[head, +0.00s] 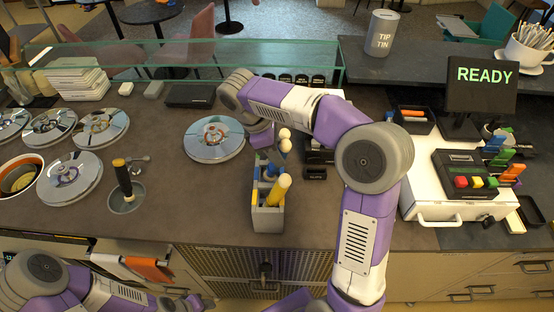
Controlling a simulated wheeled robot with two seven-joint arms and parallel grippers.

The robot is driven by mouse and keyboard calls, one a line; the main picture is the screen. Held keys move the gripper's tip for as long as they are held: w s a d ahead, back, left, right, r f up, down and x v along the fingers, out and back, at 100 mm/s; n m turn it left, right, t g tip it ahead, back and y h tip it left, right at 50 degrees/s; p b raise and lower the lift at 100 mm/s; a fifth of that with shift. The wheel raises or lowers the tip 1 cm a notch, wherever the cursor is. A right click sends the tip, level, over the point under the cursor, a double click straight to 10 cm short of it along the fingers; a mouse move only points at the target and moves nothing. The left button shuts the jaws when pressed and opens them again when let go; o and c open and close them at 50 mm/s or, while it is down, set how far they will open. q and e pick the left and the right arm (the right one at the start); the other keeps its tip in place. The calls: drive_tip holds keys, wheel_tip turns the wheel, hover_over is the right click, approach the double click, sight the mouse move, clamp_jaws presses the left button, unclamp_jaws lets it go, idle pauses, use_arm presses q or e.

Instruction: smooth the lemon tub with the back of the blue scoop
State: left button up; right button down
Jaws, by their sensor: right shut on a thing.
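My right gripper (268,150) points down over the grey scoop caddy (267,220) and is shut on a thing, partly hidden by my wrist. A blue piece (271,171), likely the blue scoop's handle, shows just below the fingers in the caddy. A thick yellow handle (279,189) leans out of the same caddy. My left gripper (198,302) is low at the bottom edge, too small to read.
Several round metal lids (70,178) cover the left counter, with another lidded well (214,137) left of my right wrist. A black-handled tool (122,175) stands in a small well (127,200). A glass guard (190,62) runs along the back. A white till (440,200) stands right.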

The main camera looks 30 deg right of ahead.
wheel_tip(320, 180, up, 6)
drive_tip(key=shift+r+p, duration=0.1)
drive_tip(key=shift+p, duration=0.7)
wheel_tip(320, 180, up, 6)
drive_tip(key=p, duration=0.6)
